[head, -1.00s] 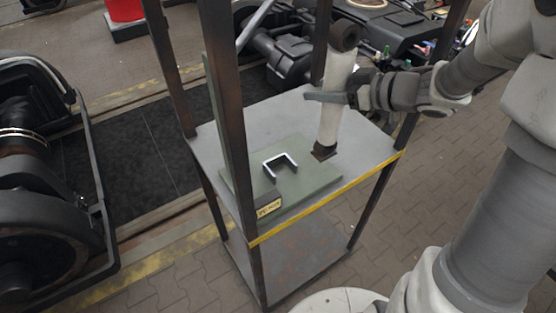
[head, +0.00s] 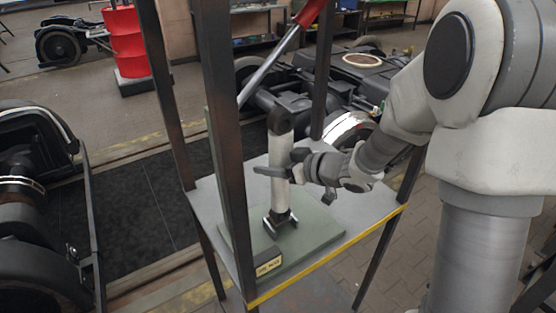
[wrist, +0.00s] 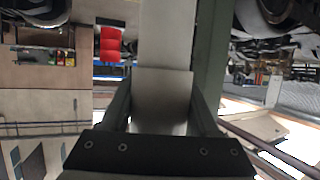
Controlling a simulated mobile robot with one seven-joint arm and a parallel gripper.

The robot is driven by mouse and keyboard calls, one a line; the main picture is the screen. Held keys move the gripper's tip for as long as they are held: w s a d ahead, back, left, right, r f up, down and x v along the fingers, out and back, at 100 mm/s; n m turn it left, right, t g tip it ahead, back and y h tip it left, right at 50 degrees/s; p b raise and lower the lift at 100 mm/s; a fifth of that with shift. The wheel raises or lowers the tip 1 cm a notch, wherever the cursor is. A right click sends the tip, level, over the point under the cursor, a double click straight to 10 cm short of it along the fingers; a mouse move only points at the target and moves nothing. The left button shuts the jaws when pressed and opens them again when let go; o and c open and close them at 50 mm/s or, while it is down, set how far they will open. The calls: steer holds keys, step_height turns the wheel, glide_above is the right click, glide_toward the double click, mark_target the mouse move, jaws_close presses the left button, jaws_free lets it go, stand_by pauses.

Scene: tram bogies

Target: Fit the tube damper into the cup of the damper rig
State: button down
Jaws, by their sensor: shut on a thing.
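The tube damper (head: 284,152) is a pale tube with a dark eye at its top and a dark foot. It stands nearly upright, leaning slightly. My gripper (head: 284,170) is shut around its middle from the right. The cup (head: 267,223) is a small U-shaped bracket with bright edges on the green base plate of the damper rig (head: 316,232). The damper's foot appears between the bracket's sides; I cannot tell whether it is fully down. In the wrist view the pale tube (wrist: 165,100) fills the space between the fingers, and its foot is hidden.
The rig stands on a grey shelf (head: 352,207) with a yellow front edge. Dark posts (head: 228,130) rise at its corners, one close in front of the damper's left. A green upright (wrist: 215,50) stands beside the tube in the wrist view. A red drum (head: 124,42) stands far behind.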

steer(key=shift+f, duration=1.4)
steer(key=shift+f+b, duration=0.2)
steer(key=shift+b, duration=0.1)
steer(key=shift+c, duration=0.6)
jaws_free()
